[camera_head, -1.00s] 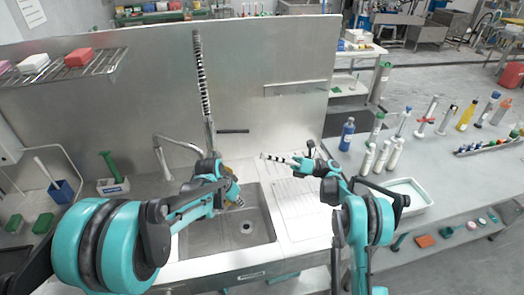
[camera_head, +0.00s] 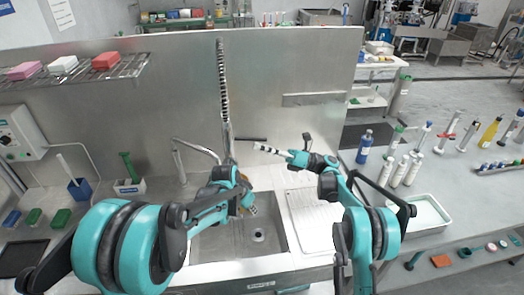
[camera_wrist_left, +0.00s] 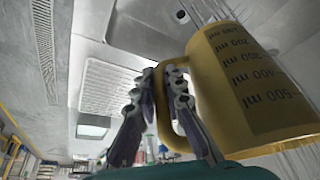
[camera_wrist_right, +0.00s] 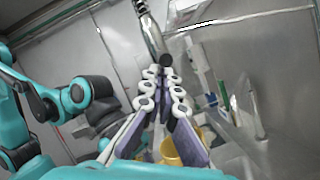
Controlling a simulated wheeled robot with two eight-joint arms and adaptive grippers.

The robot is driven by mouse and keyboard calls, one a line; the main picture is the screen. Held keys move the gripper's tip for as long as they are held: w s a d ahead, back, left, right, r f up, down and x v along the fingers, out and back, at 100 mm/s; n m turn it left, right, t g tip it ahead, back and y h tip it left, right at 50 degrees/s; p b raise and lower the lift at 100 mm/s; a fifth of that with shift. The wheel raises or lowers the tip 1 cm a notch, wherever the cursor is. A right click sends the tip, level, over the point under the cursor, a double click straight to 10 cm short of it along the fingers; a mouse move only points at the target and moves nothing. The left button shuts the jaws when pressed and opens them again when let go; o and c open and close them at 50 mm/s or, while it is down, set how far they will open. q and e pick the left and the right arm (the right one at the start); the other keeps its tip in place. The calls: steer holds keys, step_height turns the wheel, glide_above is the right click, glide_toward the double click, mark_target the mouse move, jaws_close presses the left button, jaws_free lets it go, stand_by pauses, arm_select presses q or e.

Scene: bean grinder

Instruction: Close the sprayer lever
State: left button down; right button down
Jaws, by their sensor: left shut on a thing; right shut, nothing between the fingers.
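The sprayer is a tap with a black-and-white coiled hose (camera_head: 222,90), upright at the back of the sink. A dark horizontal bar (camera_head: 250,139) shows beside it; I cannot tell whether it is the lever. In the right wrist view the metal sprayer (camera_wrist_right: 150,35) has a dark round end just beyond the fingertips. My right gripper (camera_head: 258,147) is shut and empty, pointing left towards the sprayer; contact is unclear. My left gripper (camera_wrist_left: 162,85) is shut on the handle of a yellow measuring jug (camera_wrist_left: 235,75). Pale streaks, seemingly water, run beside the jug.
The jug is over the sink basin (camera_head: 275,235). A ridged drainboard (camera_head: 312,220) lies to the right and a curved faucet (camera_head: 195,146) to the left. A tall steel splashback (camera_head: 300,70) stands behind. Bottles and a white tray (camera_head: 425,213) occupy the right counter.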

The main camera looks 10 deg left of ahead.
steer(key=shift+w+d+r, duration=0.15)
steer(key=shift+w+r, duration=0.05)
steer(key=shift+r, duration=0.45)
steer(key=shift+w+d+r, duration=0.1)
steer(key=shift+w+r, duration=0.1)
steer(key=shift+r, duration=0.45)
step_height(320, 180, down, 4)
steer(key=s, duration=0.3)
steer(key=r+v, duration=0.1)
steer(key=v, duration=0.9)
steer(key=shift+w+d+r, duration=0.15)
steer(key=shift+w+d, duration=0.15)
steer(key=shift+d, duration=0.2)
arm_select(q)
steer(key=s, duration=0.8)
